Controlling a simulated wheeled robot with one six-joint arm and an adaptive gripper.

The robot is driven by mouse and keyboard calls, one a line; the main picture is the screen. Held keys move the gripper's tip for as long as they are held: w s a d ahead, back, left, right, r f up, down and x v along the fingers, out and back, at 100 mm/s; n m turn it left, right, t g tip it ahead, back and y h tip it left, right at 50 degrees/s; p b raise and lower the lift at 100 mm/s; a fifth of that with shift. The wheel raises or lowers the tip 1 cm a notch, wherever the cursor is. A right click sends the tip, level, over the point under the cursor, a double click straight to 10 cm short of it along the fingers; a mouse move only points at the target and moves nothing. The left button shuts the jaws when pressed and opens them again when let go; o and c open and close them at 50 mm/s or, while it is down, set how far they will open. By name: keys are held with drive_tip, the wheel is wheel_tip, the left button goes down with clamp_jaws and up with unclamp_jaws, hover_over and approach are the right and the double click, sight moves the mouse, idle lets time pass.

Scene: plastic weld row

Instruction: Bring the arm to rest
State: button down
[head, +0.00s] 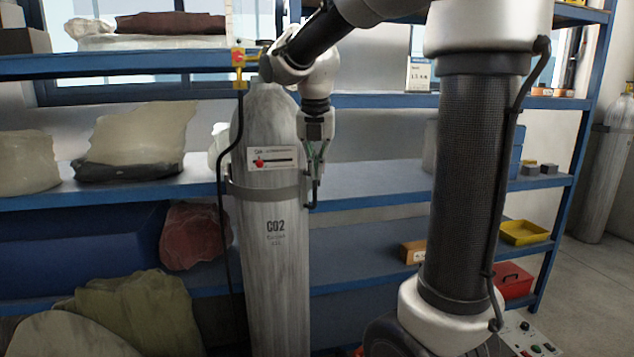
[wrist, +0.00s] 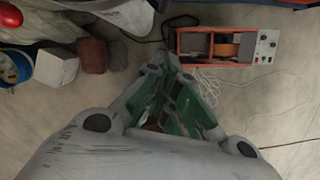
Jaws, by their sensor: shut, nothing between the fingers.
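My gripper (head: 314,178) hangs pointing down at the right side of a tall grey CO2 cylinder (head: 272,270) in the head view. Whether it touches the cylinder cannot be told. My arm reaches down to it from the upper right, bent at the wrist. In the wrist view the grey and green fingers of my gripper (wrist: 160,68) come together over the floor, shut, with nothing held.
Blue shelving (head: 380,190) stands behind the cylinder, holding sacks, a yellow tray (head: 525,232) and a red box (head: 512,281). A strap and black cable run by the cylinder. The wrist view shows an orange-framed unit (wrist: 226,32), a white box (wrist: 56,67) and bare floor.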

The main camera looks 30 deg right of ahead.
drive_tip(key=s+f+m+t, duration=0.1)
drive_tip(key=s+f+m, duration=0.1)
drive_tip(key=s+m, duration=0.9)
drive_tip(key=s+f+m+t+y, duration=0.1)
drive_tip(key=s+f+m, duration=0.2)
drive_tip(key=s+m, duration=0.8)
drive_tip(key=m, duration=0.7)
drive_tip(key=shift+s+a+y, duration=0.15)
drive_tip(key=shift+a+y, duration=0.15)
drive_tip(key=shift+a, duration=0.1)
